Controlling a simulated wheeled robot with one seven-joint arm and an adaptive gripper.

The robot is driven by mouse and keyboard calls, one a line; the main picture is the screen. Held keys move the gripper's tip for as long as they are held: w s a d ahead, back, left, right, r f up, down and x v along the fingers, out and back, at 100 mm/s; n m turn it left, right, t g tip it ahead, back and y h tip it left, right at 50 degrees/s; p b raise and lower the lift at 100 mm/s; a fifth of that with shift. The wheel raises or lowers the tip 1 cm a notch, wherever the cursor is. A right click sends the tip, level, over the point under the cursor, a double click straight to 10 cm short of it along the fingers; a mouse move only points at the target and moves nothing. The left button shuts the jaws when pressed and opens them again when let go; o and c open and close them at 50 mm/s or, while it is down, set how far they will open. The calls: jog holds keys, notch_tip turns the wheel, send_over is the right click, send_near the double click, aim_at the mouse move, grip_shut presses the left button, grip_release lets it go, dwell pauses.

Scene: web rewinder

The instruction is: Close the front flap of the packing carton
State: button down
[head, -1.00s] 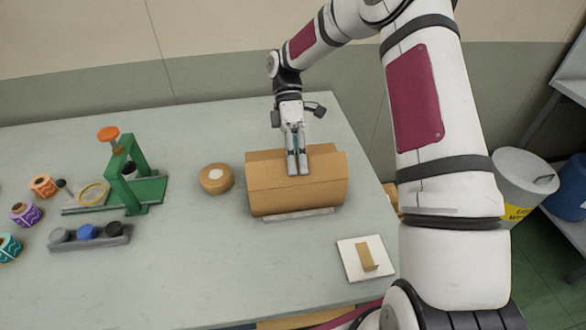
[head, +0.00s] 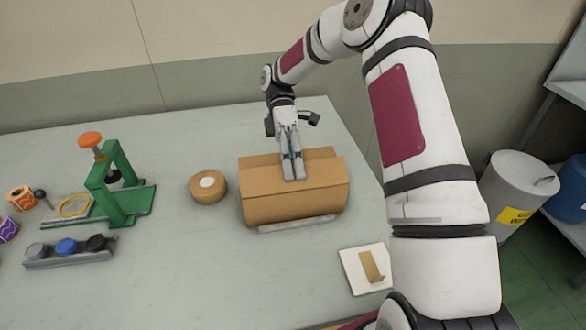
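The brown packing carton (head: 292,206) stands on the table, right of its middle. Its near side faces the camera and a crease runs along its top. A strip of its top shows behind the crease, but I cannot tell exactly how far the front flap is folded. My gripper (head: 293,178) points down over the carton's top near the crease, with its two fingers close together and nothing seen between them. The fingertips look to be at or just above the cardboard; contact is hard to tell. The fingers hide a small part of the top.
A green press (head: 122,187) and a rack of coloured caps (head: 70,249) stand farther left. A white square plate with a brown piece (head: 352,262) lies at front right. The grey table (head: 200,285) is clear in front.

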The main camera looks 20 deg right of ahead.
jog(key=c, duration=1.8)
grip_release()
jog(key=shift+c, duration=0.2)
jog(key=shift+r, duration=0.1)
